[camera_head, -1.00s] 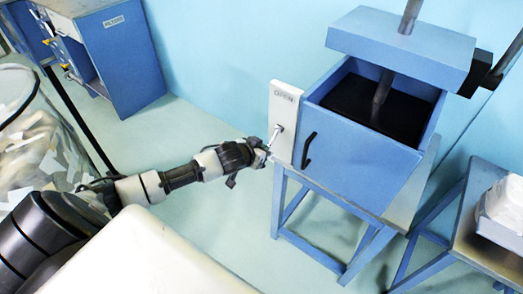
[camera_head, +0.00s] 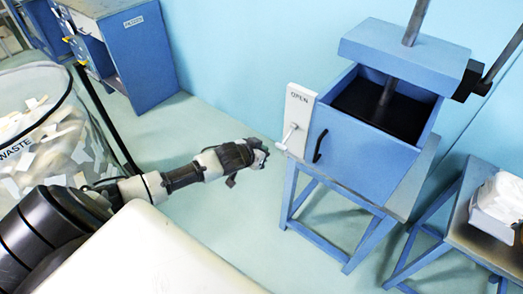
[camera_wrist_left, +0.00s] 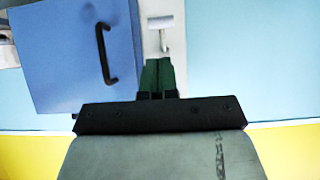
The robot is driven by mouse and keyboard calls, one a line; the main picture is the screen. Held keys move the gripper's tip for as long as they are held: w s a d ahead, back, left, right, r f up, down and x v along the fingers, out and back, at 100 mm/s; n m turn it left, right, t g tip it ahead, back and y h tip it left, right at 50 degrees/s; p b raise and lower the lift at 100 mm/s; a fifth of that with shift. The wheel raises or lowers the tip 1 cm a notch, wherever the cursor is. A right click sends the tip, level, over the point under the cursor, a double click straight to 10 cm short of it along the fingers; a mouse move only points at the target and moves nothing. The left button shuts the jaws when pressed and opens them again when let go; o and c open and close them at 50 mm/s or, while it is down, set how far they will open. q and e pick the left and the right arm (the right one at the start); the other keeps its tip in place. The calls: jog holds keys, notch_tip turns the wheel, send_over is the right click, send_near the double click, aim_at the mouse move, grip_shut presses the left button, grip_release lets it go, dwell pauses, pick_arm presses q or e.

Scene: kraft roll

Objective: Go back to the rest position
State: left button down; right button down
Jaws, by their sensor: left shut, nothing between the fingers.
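My left gripper (camera_head: 262,155) is at the end of the arm that comes in from the left in the head view. It is shut and empty, a short way left of the blue press box (camera_head: 365,150) and apart from it. In the left wrist view its closed fingers (camera_wrist_left: 158,78) point toward the white panel with the lever handle (camera_wrist_left: 162,22), with a black door handle (camera_wrist_left: 106,52) to their left. The lever (camera_head: 288,137) also shows on the white "OPEN" panel (camera_head: 298,108) in the head view. My right gripper is not in view.
The press stands on a blue frame table (camera_head: 350,185). A mesh waste bin (camera_head: 45,135) full of paper stands at the left. A blue cabinet (camera_head: 135,55) is at the back left. A side table (camera_head: 470,215) with a white bundle (camera_head: 503,197) is at the right. Floor between cabinet and press is clear.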

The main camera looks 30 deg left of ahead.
pick_arm(q)
jog(key=shift+w+f, duration=0.15)
jog(key=shift+f, duration=0.1)
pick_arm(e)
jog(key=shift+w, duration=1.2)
pick_arm(q)
jog(key=s+f+g+y, duration=0.1)
jog(key=s+f, duration=0.4)
jog(key=f, duration=0.3)
jog(key=s+f+g, duration=0.2)
jog(key=s+f, duration=0.3)
jog(key=f, duration=0.3)
jog(key=s+f+g+y, duration=0.1)
jog(key=s+f, duration=0.5)
jog(key=f, duration=0.3)
jog(key=s+d+f+g, duration=0.2)
jog(key=s+d+f, duration=0.1)
jog(key=s, duration=0.7)
jog(key=s+d+f+m+g, duration=0.1)
jog(key=s+d+f+g, duration=0.1)
jog(key=s+f, duration=0.4)
jog(key=s+d+f+g+h, duration=0.1)
jog(key=s+d+f, duration=0.3)
jog(key=s, duration=1.1)
jog(key=shift+d+f+g, duration=0.35)
jog(key=shift+f+g, duration=0.1)
jog(key=shift+g, duration=0.15)
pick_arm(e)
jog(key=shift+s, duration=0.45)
